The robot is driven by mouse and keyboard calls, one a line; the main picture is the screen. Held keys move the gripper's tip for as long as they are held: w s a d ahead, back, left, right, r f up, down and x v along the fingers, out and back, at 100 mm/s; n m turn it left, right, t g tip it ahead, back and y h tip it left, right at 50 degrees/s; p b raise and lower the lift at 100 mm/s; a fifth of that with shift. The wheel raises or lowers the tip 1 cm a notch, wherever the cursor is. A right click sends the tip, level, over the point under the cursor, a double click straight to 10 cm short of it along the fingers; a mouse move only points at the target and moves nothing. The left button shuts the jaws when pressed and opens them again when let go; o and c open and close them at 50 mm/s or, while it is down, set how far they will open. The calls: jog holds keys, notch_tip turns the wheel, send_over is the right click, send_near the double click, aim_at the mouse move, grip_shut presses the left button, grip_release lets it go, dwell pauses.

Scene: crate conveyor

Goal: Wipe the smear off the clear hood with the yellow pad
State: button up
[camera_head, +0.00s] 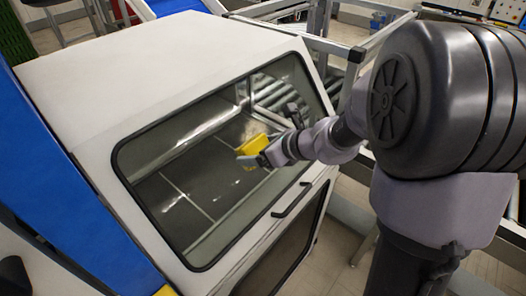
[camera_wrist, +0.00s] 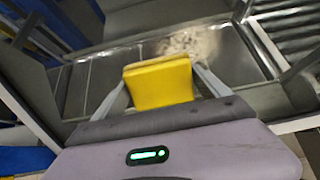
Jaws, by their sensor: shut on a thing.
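The clear hood (camera_head: 185,205) is a dark-framed transparent pane in the sloping front of a white machine housing. The yellow pad (camera_head: 256,144) is in front of the pane, right of its middle. My gripper (camera_head: 252,152) is shut on the pad, which shows between the two grey fingers in the wrist view (camera_wrist: 158,82). A blotchy whitish-brown smear (camera_wrist: 190,42) shows just beyond the pad's upper edge in the wrist view. I cannot tell whether the pad touches the pane.
The white housing (camera_head: 130,55) surrounds the pane, with a dark handle (camera_head: 292,200) on its lower right edge. A blue panel (camera_head: 60,175) stands at the left. A metal frame (camera_head: 335,50) and rollers lie behind and to the right.

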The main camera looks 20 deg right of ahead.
jog(key=shift+b+x, duration=0.6)
jog(key=shift+x, duration=0.45)
dwell(0.4)
